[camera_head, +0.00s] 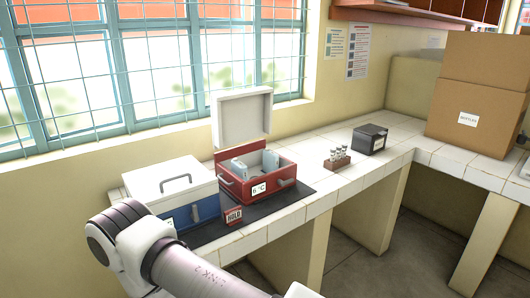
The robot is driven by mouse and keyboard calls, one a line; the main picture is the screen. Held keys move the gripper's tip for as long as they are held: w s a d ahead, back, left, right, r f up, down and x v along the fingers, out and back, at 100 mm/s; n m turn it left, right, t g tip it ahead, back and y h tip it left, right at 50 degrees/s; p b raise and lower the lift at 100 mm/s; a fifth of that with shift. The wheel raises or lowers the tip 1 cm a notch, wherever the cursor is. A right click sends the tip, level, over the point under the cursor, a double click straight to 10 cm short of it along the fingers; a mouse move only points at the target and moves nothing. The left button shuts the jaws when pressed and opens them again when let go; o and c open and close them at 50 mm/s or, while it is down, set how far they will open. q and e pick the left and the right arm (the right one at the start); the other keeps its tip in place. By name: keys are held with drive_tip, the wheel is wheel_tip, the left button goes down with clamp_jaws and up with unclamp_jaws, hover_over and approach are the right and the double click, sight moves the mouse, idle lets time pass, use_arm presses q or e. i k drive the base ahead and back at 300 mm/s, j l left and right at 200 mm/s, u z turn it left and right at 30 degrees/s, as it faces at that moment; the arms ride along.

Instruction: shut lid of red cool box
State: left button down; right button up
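The red cool box (283,187) stands on the tiled counter with a "6 °C" label on its front. Its white lid (243,117) stands open, upright at the back of the box. Pale items (254,163) show inside the box. A light arm of mine with dark joints crosses the lower left, in front of the counter; its gripper is out of the picture. Neither gripper is in view.
A blue cool box with a closed white lid (164,181) stands left of the red one, both on a dark mat (288,200). A "HOLD" sign (233,216) stands in front. To the right are a vial rack (337,161), a black box (369,139) and cardboard boxes (474,114).

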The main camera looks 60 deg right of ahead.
sight(241, 115)
drive_tip(key=z, duration=1.85)
drive_tip(key=i+l+z, duration=0.1)
drive_tip(key=i, duration=0.05)
